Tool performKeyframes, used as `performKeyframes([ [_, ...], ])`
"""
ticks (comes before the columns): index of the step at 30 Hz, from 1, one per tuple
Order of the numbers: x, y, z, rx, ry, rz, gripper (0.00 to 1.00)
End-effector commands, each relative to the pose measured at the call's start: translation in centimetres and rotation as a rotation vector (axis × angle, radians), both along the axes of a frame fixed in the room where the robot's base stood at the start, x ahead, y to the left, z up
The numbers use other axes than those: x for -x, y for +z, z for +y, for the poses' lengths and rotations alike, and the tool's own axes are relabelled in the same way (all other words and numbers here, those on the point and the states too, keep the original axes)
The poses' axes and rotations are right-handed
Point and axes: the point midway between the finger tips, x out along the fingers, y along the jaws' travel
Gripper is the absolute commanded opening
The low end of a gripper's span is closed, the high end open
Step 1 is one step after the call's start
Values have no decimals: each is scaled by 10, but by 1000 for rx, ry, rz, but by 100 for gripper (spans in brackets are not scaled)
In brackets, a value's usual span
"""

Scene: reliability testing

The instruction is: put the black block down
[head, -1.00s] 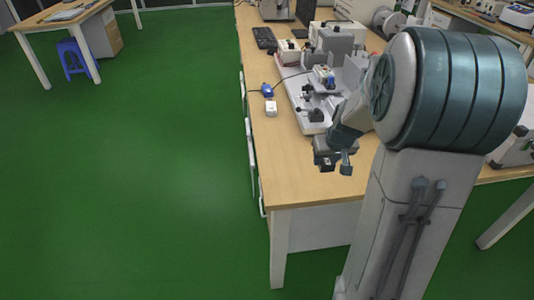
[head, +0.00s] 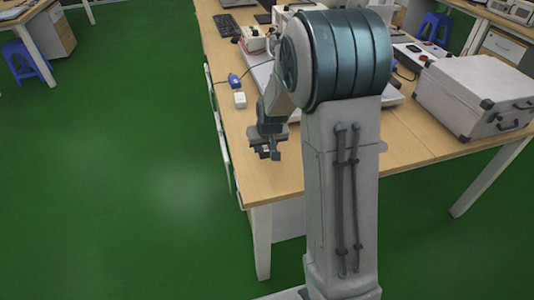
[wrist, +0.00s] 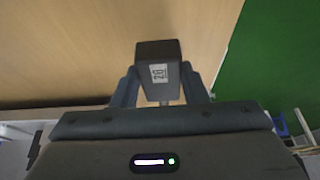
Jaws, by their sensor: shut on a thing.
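The black block (wrist: 158,55) shows in the wrist view, with a white label bearing a printed code on its near face. My gripper (wrist: 160,88) is shut on it, with one finger on each side. Behind the block is the wooden table top (wrist: 60,50), and the table's edge with the green floor runs to its right. I cannot tell whether the block touches the table. In the head view, my gripper (head: 267,152) is over the near left part of the table (head: 243,165); the block is too small to make out there.
A large silver case (head: 475,95) stands on the right of the table. A white block-like item (head: 239,100) and a blue connector (head: 234,80) lie beyond my gripper. A keyboard (head: 227,25) is farther back. Green floor (head: 120,180) is open on the left.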

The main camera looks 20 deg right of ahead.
Motion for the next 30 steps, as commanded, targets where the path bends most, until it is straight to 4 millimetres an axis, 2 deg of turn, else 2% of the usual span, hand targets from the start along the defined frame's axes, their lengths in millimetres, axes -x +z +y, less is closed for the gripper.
performKeyframes([
  [9, 0, -38, 1, 0, -2, 4, 16],
  [22, -1, -46, 1, 0, -1, 0, 16],
  [23, -1, -46, 1, 0, -1, 1, 42],
  [25, -1, -45, 1, 0, -1, 1, 61],
  [30, -1, -44, 1, 0, -1, 1, 61],
])
